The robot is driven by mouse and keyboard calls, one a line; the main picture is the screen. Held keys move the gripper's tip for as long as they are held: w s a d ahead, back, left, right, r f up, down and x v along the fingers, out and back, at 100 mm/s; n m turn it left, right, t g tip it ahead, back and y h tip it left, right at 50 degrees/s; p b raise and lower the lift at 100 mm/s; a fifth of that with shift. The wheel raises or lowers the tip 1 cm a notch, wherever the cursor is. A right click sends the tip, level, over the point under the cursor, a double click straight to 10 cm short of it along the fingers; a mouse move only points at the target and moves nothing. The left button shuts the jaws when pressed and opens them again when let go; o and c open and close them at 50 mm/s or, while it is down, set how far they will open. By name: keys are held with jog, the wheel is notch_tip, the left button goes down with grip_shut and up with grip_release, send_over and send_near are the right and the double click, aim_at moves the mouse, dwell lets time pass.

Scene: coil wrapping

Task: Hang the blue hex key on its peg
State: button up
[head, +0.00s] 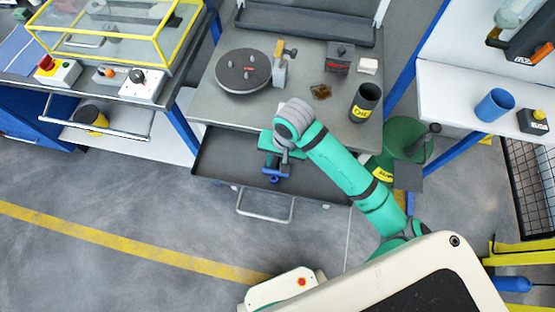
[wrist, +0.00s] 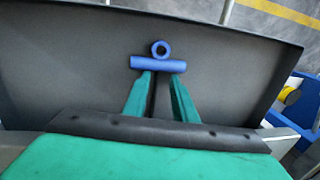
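The blue hex key (head: 274,177) shows as a short blue bar with a ring, over the open drawer. In the wrist view the hex key (wrist: 158,64) lies across the fingertips, ring on the far side. My gripper (head: 274,158) points down into the drawer area; its green fingers (wrist: 162,76) are close together with a narrow gap. I cannot tell whether they clamp the key or whether it touches the drawer floor. I cannot make out which peg belongs to the key.
The open drawer (head: 225,165) sits under the grey workbench (head: 215,105). On the bench are a dark round plate (head: 243,72) with small pegs, a grey stand (head: 280,70), a dark box (head: 339,58) and a dark cup (head: 365,102). A green bin (head: 408,140) stands right.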

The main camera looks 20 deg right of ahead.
notch_tip(320, 180, up, 10)
jog(key=s, duration=0.1)
jog(key=shift+s+d+r, duration=0.2)
jog(key=shift+s+d, duration=0.05)
jog(key=shift+d, duration=0.2)
